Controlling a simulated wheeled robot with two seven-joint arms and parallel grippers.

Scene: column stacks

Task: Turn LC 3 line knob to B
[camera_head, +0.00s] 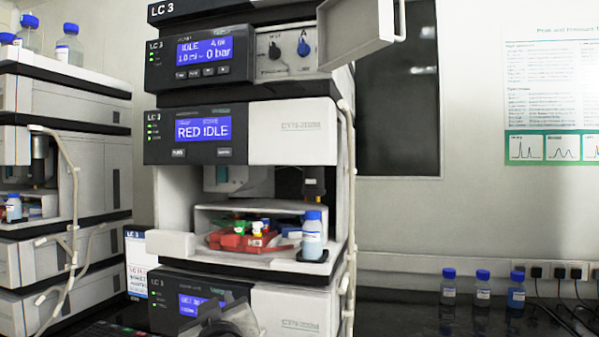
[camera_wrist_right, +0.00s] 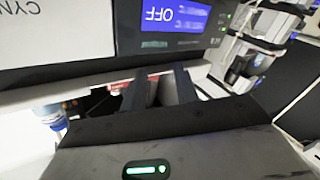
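The LC 3 stack (camera_head: 249,147) stands in the middle of the head view. Its top module has an open door (camera_head: 358,32) on the right. My right gripper (camera_head: 228,322) is low in front of the stack, well below the knobs. In the right wrist view its two dark fingers (camera_wrist_right: 160,88) stand apart with nothing visible between them. My left gripper is out of view.
An open tray bay holds a red rack (camera_head: 240,241) and a blue-capped bottle (camera_head: 312,237). The opened door juts out beside the knobs. Another stack (camera_head: 62,180) stands left; several bottles (camera_head: 483,290) stand right.

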